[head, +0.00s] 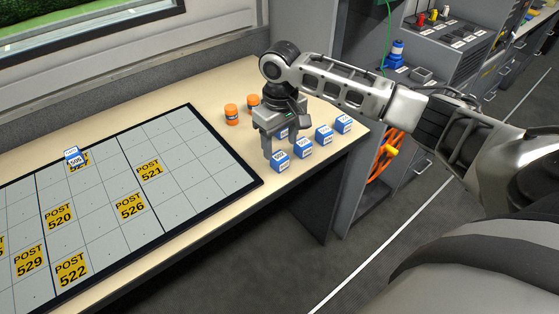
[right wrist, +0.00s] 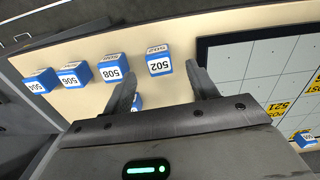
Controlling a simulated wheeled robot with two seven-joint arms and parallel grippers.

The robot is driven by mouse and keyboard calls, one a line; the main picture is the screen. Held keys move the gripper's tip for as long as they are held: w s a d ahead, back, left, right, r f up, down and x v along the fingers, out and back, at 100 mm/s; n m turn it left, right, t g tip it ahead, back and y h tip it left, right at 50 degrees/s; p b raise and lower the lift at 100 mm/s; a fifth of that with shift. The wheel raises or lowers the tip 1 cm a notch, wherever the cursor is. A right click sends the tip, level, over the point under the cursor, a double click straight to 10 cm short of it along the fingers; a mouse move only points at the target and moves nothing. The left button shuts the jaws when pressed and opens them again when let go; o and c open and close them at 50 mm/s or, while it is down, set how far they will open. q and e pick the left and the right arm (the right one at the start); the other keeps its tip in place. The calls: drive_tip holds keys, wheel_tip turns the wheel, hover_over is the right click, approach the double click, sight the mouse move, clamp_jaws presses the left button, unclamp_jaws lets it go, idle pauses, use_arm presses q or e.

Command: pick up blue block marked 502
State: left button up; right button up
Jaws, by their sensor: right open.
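The blue block marked 502 (head: 280,161) stands on the table near the board's right corner, at the near end of a row of blue blocks. In the right wrist view the block 502 (right wrist: 159,63) shows its white number face between and just beyond my fingertips. My right gripper (head: 282,142) points down at the row, open and empty. In the right wrist view the gripper (right wrist: 162,70) has its fingers apart, one on each side of the block in the picture; I cannot tell any contact. My left gripper is not in view.
Other blue blocks stand beside it, among them 508 (right wrist: 115,69) and 506 (right wrist: 74,76). Orange-capped jars (head: 231,114) stand behind. The grid board (head: 185,160) lies left, carrying block 505 (head: 73,156).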

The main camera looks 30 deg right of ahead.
sight(281, 157)
drive_tip(key=shift+d+f, duration=0.1)
drive_tip(key=shift+f, duration=3)
drive_tip(key=c, duration=1.1)
